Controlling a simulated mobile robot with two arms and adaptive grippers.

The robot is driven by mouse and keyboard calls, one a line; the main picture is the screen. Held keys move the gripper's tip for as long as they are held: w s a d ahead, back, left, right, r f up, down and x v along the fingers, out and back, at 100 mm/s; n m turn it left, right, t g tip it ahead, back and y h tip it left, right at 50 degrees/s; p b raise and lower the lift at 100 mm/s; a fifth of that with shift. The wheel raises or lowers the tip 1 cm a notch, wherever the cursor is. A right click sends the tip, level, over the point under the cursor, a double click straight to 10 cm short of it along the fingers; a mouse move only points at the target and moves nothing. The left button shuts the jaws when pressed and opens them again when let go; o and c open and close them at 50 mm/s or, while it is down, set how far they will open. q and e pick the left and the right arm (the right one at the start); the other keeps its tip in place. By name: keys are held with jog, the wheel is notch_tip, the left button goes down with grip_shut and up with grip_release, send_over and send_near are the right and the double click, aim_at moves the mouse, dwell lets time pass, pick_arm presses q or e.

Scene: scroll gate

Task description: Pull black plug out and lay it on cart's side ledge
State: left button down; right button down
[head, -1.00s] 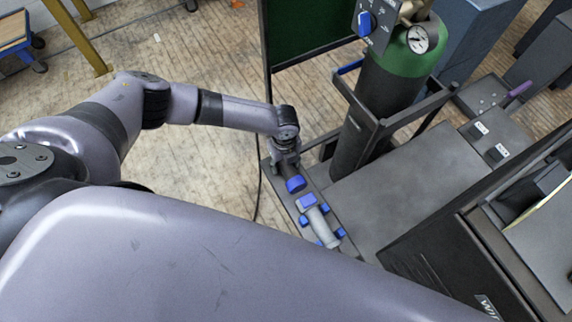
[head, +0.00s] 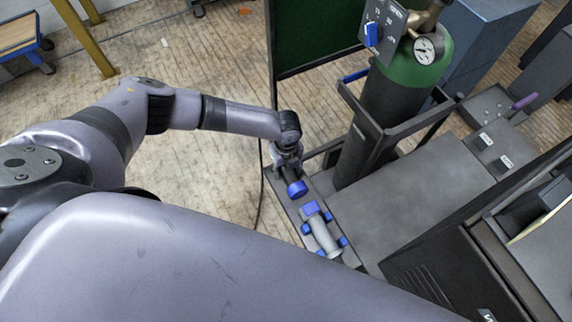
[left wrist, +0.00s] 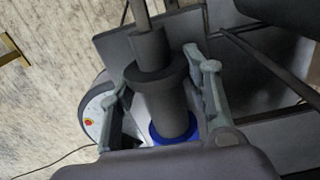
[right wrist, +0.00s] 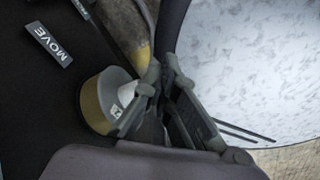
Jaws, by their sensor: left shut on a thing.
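My left gripper (head: 287,162) is at the end of the narrow side ledge (head: 345,262) of the cart, shut on the black plug (left wrist: 170,110). In the left wrist view the fingers lie on either side of the plug, a stepped dark cylinder with a collar and a thin rod at its far end. A blue ring (left wrist: 174,133) sits around its near end, and the blue end also shows in the head view (head: 297,188). I cannot tell whether the plug's far end is still seated. My right gripper (right wrist: 162,72) appears shut and empty in the right wrist view.
A grey cylindrical tool (head: 322,236) lies among blue holders on the ledge. A green-topped gas cylinder (head: 405,75) with a gauge stands in the cart frame. A yellow-edged roll (right wrist: 98,100) is near my right gripper.

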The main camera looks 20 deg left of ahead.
pick_arm(q)
jog(key=shift+s+d+r+p, duration=0.2)
jog(key=shift+s+d+p, duration=0.15)
jog(key=shift+s, duration=0.1)
jog(key=c, duration=0.8)
grip_release()
jog(key=shift+o, duration=0.2)
